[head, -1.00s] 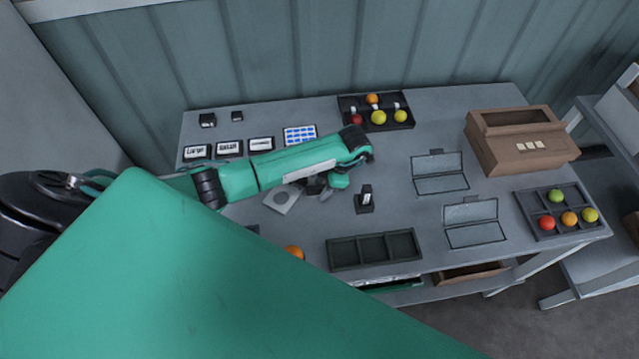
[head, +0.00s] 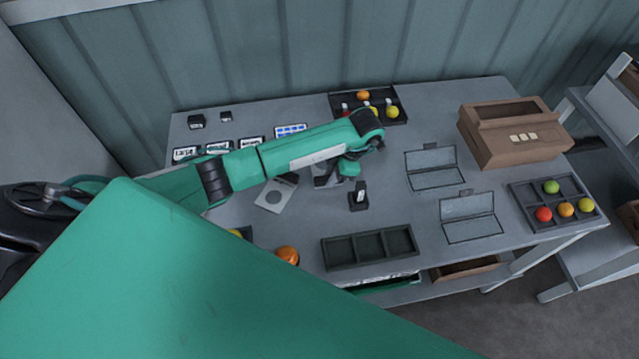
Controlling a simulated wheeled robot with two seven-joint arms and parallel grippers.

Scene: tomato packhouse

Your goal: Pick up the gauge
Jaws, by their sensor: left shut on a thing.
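My left gripper (head: 330,179) hangs below its green wrist over the middle of the table (head: 400,225). It is shut on a small, dark grey thing that I take for the gauge; the wrist and fingers hide most of it, so its shape is unclear. Left of the gripper, a pale square plate with a round mark (head: 275,195) lies on the table. Just right of the gripper, a small black stand (head: 359,199) with a white upright piece stands apart. My right gripper is not in view.
An empty three-part tray (head: 369,248) lies in front, with an orange fruit (head: 287,255) beside it. Fruit trays stand at the back (head: 401,120) and right (head: 520,204). Two hinged frames (head: 432,167) (head: 469,217) and a brown box (head: 515,138) occupy the right side.

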